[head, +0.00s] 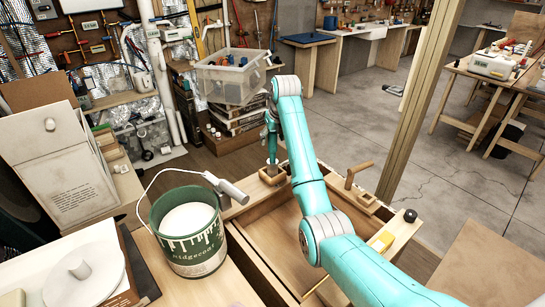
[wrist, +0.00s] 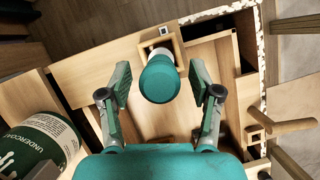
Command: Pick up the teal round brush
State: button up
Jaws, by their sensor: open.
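The teal round brush (wrist: 158,82) appears end-on in the wrist view as a rounded teal shape with a pale collar behind it. It stands in a small square wooden holder (wrist: 177,46). My gripper (wrist: 159,84) is open, with one finger on each side of the brush and visible gaps on both sides. In the head view my gripper (head: 271,140) points down above the wooden holder (head: 273,177) at the bench's far edge.
An open wooden drawer or tray (head: 262,222) lies under my arm.

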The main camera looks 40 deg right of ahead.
jog(key=shift+w+d+f, duration=0.1)
jog(key=shift+w+f, duration=0.15)
jog(key=shift+f, duration=0.4)
grip_shut()
jog(key=shift+r, duration=0.15)
